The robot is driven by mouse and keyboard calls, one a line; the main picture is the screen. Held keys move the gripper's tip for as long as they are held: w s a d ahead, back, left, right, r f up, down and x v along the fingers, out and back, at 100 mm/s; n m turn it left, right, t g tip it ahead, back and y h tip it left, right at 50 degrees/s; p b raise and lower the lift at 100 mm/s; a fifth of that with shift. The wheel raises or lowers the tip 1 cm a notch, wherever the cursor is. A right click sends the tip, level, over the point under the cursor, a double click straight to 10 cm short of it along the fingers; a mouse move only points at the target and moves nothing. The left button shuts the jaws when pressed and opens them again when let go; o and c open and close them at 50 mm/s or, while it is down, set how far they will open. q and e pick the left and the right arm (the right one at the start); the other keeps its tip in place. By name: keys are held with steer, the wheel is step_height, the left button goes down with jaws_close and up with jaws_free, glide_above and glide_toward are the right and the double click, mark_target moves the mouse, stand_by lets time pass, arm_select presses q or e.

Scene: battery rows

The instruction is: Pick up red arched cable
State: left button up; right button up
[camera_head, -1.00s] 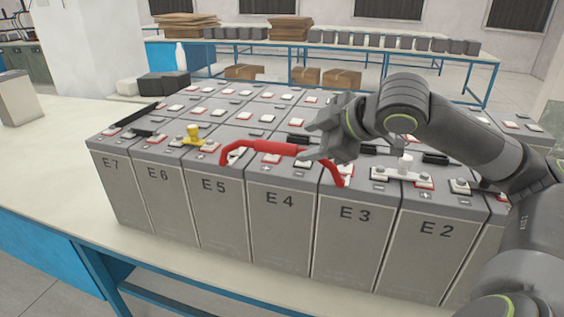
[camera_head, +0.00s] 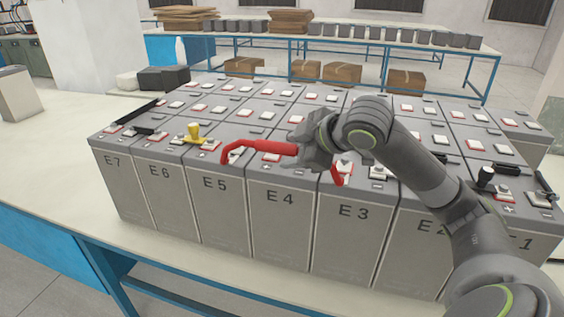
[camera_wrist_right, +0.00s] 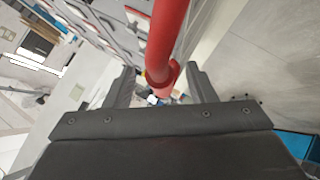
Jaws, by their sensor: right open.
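The red arched cable (camera_head: 268,147) stands over the batteries' front row, spanning from battery E5 to about E3. My right gripper (camera_head: 308,146) is at the cable's right part and hides a stretch of it. In the right wrist view the cable (camera_wrist_right: 166,40) runs down between the two open fingers of the right gripper (camera_wrist_right: 162,82). The fingers stand apart on either side of it, with a gap to each. My left gripper is not in view.
Grey batteries (camera_head: 222,217) with raised terminals stand in rows on a table (camera_head: 105,232). A yellow piece (camera_head: 194,132) stands just left of the cable. Black bars lie on the battery tops. Free tabletop shows at the left.

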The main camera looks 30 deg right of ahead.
steer(key=shift+w+a+f, duration=0.1)
steer(key=shift+w+f, duration=0.25)
steer(key=shift+w, duration=0.1)
jaws_close()
